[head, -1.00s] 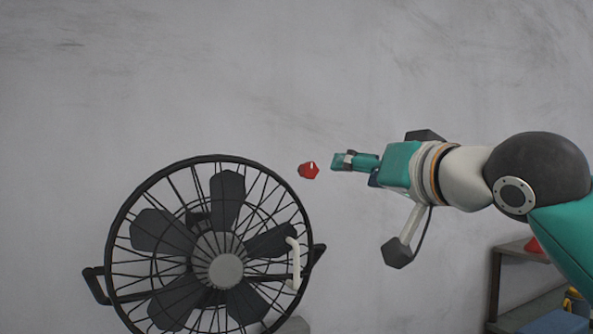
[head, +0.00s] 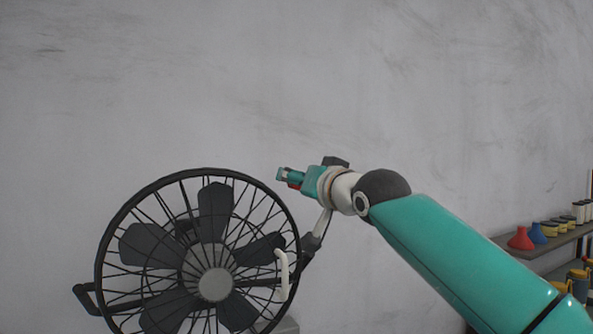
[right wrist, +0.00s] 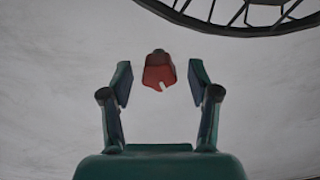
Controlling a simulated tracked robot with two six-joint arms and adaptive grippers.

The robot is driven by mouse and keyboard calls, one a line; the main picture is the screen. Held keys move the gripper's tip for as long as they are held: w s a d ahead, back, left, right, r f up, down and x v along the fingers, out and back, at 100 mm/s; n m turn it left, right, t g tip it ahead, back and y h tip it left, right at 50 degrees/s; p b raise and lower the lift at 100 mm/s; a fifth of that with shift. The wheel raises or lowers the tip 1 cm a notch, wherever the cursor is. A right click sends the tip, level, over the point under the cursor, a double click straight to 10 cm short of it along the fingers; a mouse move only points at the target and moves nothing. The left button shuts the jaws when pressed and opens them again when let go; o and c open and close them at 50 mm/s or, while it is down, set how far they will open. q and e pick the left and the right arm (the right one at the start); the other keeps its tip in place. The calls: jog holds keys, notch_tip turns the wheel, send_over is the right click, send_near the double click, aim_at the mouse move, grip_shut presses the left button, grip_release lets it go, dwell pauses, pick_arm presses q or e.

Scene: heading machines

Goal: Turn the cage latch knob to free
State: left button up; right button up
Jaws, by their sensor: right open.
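The red latch knob (right wrist: 157,70) shows in the right wrist view, with a pale mark on its lower edge. In the head view only a sliver of the knob (head: 294,187) shows, mostly hidden by my right gripper (head: 284,175). In the wrist view my right gripper (right wrist: 160,80) is open, with one finger on each side of the knob and clear gaps to it. How deep the knob sits between the fingers I cannot tell. The black round fan cage (head: 112,222) stands at the left of the head view. My left gripper is not in view.
A white handle (head: 284,274) is on the cage's right front. The cage rim (right wrist: 240,30) crosses the top right of the wrist view. A shelf (head: 548,247) with a red cone (head: 521,239) and other items stands far right. The grey wall behind is bare.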

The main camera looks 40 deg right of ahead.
jog(key=shift+w+d, duration=0.2)
jog(key=shift+w, duration=0.4)
